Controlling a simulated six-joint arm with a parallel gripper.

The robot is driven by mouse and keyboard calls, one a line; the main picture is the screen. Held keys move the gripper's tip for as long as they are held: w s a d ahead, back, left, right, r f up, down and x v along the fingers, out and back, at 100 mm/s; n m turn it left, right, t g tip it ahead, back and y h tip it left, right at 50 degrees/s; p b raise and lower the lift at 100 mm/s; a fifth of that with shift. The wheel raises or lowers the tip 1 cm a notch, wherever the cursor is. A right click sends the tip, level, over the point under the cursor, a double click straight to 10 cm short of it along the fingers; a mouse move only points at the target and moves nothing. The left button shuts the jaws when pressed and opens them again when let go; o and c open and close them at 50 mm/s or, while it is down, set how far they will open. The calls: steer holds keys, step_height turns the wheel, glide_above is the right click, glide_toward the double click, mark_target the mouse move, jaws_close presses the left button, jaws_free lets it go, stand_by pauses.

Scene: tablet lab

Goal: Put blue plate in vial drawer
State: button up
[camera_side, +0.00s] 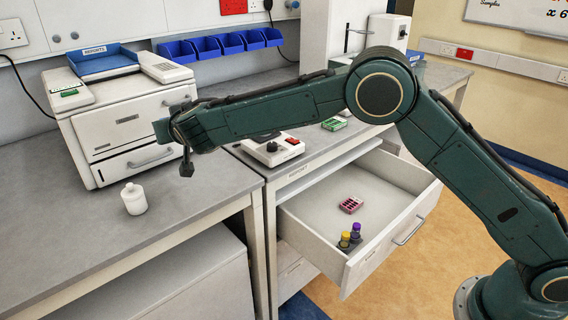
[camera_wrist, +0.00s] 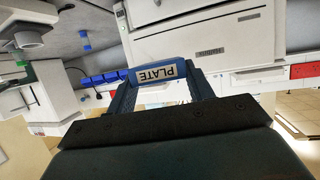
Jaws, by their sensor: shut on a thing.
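My gripper (camera_side: 178,138) is in front of the white machine at the left, above the bench. In the wrist view, my gripper (camera_wrist: 163,84) is shut on the blue plate (camera_wrist: 162,73), with one finger at each side; its white label reads PLATE upside down. In the side view a small blue piece of the plate (camera_side: 161,130) shows at the gripper's end; the rest is hidden. The open drawer (camera_side: 400,174) is under the bench at the right. It holds a pink rack (camera_side: 351,205) and two vials (camera_side: 350,237) with yellow and purple caps near its front corner.
The white machine (camera_side: 125,125) has a blue tray marked REPORTS (camera_side: 103,59) on top. A white bottle (camera_side: 134,199) stands on the left bench. A small device with a black knob (camera_side: 272,149) and a green rack (camera_side: 334,124) stand behind the drawer.

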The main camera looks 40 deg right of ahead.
steer(key=shift+r, duration=1.45)
steer(key=shift+f, duration=0.1)
steer(key=shift+s+d+f, duration=0.1)
steer(key=shift+s+d, duration=0.05)
steer(key=shift+d, duration=0.25)
steer(key=s+d+f, duration=0.4)
steer(key=s+d, duration=0.7)
steer(key=s+d+f+m+h, duration=0.1)
steer(key=s+d+f, duration=0.3)
steer(key=s+d, duration=0.7)
steer(key=shift+w+g, duration=0.15)
steer(key=shift+g, duration=0.15)
